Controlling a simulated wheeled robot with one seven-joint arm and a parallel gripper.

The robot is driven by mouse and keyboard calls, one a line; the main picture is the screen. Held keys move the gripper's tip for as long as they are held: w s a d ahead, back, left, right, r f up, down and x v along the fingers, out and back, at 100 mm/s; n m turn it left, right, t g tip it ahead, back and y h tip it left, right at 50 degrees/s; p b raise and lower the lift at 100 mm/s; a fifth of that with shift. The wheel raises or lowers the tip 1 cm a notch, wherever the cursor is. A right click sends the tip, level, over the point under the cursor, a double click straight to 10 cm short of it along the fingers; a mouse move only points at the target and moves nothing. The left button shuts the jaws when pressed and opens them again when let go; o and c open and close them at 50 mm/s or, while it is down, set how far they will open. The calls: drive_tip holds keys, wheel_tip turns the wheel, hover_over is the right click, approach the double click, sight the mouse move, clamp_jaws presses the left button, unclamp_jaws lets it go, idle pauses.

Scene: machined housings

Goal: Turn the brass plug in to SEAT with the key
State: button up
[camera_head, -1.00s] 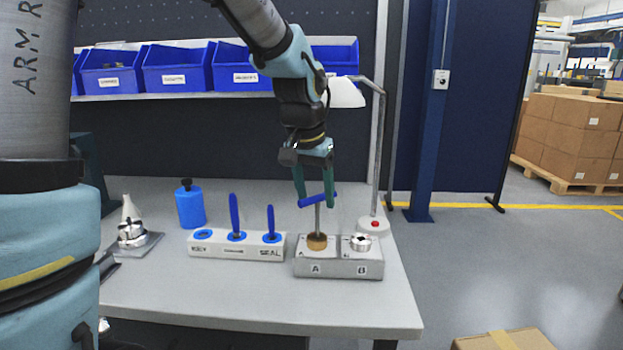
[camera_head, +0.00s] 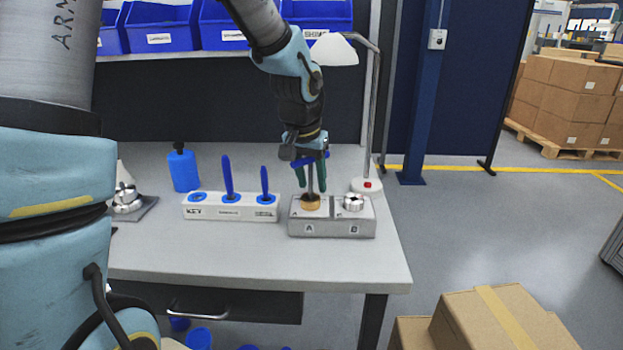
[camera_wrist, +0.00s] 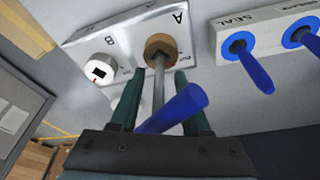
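The brass plug (camera_head: 311,201) sits at A on the grey housing block (camera_head: 330,229); it also shows in the wrist view (camera_wrist: 159,45). The key stands upright with its steel shaft (camera_wrist: 159,85) down at the plug and its blue crossbar handle (camera_wrist: 175,110) on top. How deep the tip sits is hidden. My gripper (camera_head: 311,188) points down over the key. Its green fingers stand apart on either side of the shaft, with gaps showing in the wrist view (camera_wrist: 158,75). The handle lies between palm and fingertips. Any SEAT mark is unreadable.
A silver plug (camera_head: 353,202) with a dark slot is at B. Left of the block is a white rack (camera_head: 230,212) with two upright blue-handled tools and an empty KEY socket. A blue bottle (camera_head: 183,170) and a lamp (camera_head: 335,50) stand behind. The front table strip is clear.

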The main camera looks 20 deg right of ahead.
clamp_jaws()
idle(0.4)
drive_tip(key=shift+r+m+p, duration=0.25)
drive_tip(key=shift+m+p, duration=0.15)
drive_tip(key=shift+p, duration=0.55)
drive_tip(key=shift+f+m+g+p, duration=0.1)
drive_tip(key=shift+m+g+p, duration=0.2)
drive_tip(key=shift+m+p, duration=0.6)
drive_tip(key=shift+f+p, duration=0.1)
drive_tip(key=shift+p, duration=0.2)
